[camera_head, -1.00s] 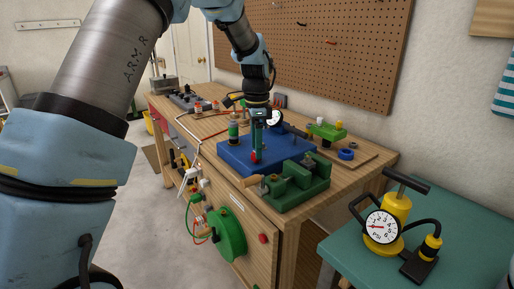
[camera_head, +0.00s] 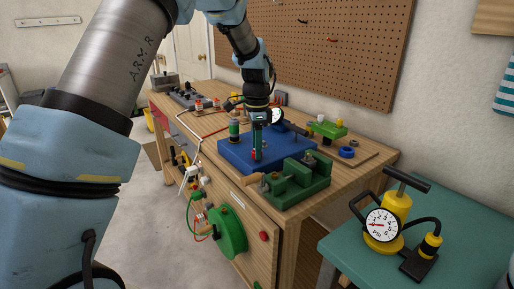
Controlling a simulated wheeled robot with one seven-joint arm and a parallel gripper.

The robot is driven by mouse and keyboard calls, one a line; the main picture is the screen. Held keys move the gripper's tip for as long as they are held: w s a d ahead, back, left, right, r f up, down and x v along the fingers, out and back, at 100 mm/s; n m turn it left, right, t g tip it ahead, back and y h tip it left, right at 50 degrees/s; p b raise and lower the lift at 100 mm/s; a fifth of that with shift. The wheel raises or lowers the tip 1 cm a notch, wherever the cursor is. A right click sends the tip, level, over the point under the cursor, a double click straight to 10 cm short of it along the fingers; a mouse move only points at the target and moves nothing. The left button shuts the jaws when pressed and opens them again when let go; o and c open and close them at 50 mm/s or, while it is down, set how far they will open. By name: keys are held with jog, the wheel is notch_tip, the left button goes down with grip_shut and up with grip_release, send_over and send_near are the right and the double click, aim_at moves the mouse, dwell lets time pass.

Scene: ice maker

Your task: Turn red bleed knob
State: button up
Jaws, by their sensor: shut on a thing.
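The red bleed knob (camera_head: 254,155) is a small red piece on the front part of the blue block (camera_head: 231,152) on the workbench. My gripper (camera_head: 257,155) points straight down over the blue block, with its green fingers at the knob. The fingers are shut on the knob and cover much of it, so only a bit of red shows. The knob's exact turn angle is too small to tell.
A green vise (camera_head: 298,183) stands close in front of the block. A green bottle-like part (camera_head: 234,129) stands just left of my gripper. A dial gauge (camera_head: 277,116) is behind. A yellow pump (camera_head: 392,220) sits on the teal table (camera_head: 460,215) at right.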

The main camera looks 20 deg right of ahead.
grip_shut()
jog(key=shift+n, duration=0.3)
jog(key=n, duration=0.3)
jog(key=shift+n+p, duration=0.3)
jog(key=shift+p, duration=0.1)
jog(key=n, duration=0.4)
jog(key=shift+n+p, duration=0.3)
jog(key=n, duration=0.4)
jog(key=shift+p, duration=0.35)
jog(key=n, duration=0.5)
jog(key=shift+p, duration=0.4)
jog(key=o, duration=1)
grip_release()
jog(key=shift+c, duration=0.2)
